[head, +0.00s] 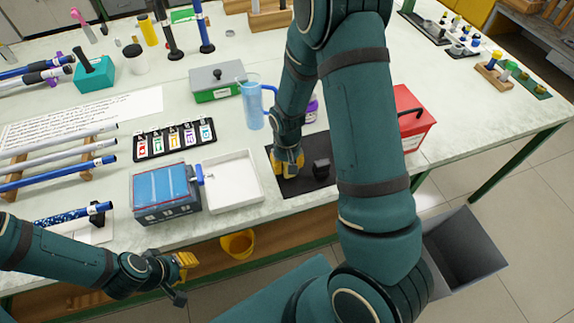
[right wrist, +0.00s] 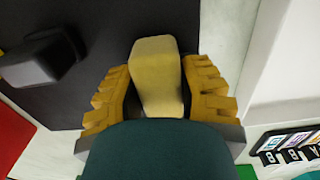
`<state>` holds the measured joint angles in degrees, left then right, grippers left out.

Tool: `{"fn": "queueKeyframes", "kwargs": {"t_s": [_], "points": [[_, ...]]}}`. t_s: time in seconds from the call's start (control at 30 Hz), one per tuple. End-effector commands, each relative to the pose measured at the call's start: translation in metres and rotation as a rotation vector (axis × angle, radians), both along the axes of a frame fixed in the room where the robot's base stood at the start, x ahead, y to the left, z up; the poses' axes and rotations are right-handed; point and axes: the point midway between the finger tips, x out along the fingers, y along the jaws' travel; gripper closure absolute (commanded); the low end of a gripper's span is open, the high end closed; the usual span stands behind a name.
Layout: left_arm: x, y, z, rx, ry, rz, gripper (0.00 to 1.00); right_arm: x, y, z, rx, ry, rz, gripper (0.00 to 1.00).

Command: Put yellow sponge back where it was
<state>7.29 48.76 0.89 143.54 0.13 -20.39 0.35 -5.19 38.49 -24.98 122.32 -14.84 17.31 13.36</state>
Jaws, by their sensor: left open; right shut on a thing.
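The yellow sponge (right wrist: 157,75) shows in the right wrist view as a pale yellow block. My right gripper (right wrist: 158,95) is shut on it, with a yellow finger on each side. In the head view my right gripper (head: 288,165) is low over the left part of a black mat (head: 318,188) and hides most of the sponge. I cannot tell whether the sponge touches the mat. A small black block (head: 321,168) stands on the mat to the right of the gripper. My left gripper (head: 183,275) is open and empty in front of the table edge.
A white tray (head: 250,200) and a blue-topped box (head: 165,190) stand left of the mat. A blue jug (head: 253,105) is behind it, and a red box (head: 412,125) is to its right. A grey bin (head: 470,250) stands beyond the table's front edge.

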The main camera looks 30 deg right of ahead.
Motion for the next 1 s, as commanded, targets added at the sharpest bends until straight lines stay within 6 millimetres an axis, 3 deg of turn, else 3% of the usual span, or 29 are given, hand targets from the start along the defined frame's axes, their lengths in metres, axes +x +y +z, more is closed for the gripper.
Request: {"fn": "queueKeyframes", "kwargs": {"t_s": [0.37, 0.4, 0.47, 0.83, 1.0], "points": [[-0.001, 0.000, -0.003, 0.000, 0.002, -0.002, 0.62, 0.000, 0.000, -0.006, 0.000, -0.001, 0.000, 0.98], [-0.001, 0.000, -0.004, 0.000, 0.002, -0.002, 0.62, 0.000, 0.000, -0.006, 0.000, -0.001, 0.000, 0.59], [-0.001, 0.000, -0.003, 0.000, 0.002, -0.002, 0.62, 0.000, 0.000, -0.005, 0.000, -0.001, 0.000, 0.39], [-0.001, 0.000, 0.000, 0.000, 0.002, -0.001, 0.62, 0.000, 0.000, -0.002, 0.001, -0.001, 0.000, 0.39], [0.001, 0.000, 0.005, 0.000, -0.002, 0.002, 0.62, 0.002, 0.001, 0.020, 0.001, -0.005, 0.001, 0.39]]}}
